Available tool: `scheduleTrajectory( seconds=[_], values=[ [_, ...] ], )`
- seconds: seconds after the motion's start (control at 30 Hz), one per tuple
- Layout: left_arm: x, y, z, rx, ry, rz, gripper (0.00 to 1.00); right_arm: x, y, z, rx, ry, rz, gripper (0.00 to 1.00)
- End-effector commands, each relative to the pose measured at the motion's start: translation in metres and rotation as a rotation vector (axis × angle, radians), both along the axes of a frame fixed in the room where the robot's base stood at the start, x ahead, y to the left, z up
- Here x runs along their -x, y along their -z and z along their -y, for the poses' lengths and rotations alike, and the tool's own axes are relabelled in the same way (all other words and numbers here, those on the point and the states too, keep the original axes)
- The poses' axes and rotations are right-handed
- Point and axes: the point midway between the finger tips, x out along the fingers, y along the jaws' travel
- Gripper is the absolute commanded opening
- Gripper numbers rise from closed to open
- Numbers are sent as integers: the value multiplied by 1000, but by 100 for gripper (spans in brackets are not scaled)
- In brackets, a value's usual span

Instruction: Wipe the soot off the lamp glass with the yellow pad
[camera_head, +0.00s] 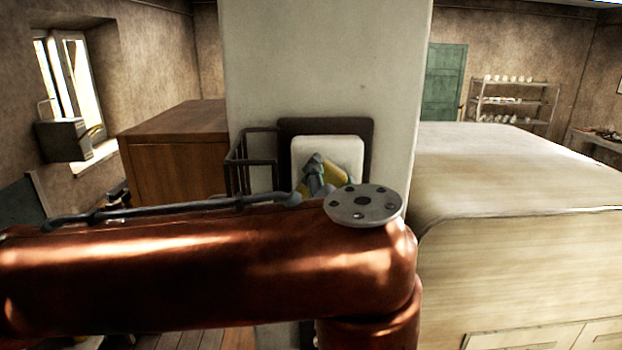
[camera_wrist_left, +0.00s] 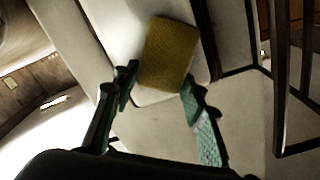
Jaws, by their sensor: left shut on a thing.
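The lamp glass (camera_head: 318,146) is a pale rounded panel in a dark frame on a wide pale pillar. I see no clear soot on the part that shows. My left gripper (camera_head: 322,178) is in front of the glass, its lower part hidden by my arm. It is shut on the yellow pad (camera_head: 339,186), which shows partly behind the fingers. In the left wrist view the pad (camera_wrist_left: 168,52) sits between the fingertips (camera_wrist_left: 158,80), over the pale glass (camera_wrist_left: 122,32). I cannot tell whether the pad touches the glass. My right gripper is not in view.
A dark wire rack (camera_head: 238,165) is fixed just left of the glass. A wooden cabinet (camera_head: 170,150) stands farther left. A large pale rounded block (camera_head: 520,255) fills the right side. The pillar (camera_head: 325,60) is bare above the glass.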

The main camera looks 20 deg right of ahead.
Motion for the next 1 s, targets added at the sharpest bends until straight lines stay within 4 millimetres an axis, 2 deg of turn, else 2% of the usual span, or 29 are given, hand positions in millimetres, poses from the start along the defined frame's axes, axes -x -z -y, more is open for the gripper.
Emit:
scheduleTrajectory(
  seconds=[0.1, 0.37, 0.73, 1.0],
  values=[
    [2, 0, 10, 0, 0, 0, 20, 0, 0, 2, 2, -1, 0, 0],
    [4, 0, 18, 0, 0, 0, 20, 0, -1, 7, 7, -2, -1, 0],
    [13, 0, 46, -1, 1, 0, 20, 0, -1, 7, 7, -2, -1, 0],
    [14, 0, 49, 0, -1, -1, 20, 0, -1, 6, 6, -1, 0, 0]
  ],
)
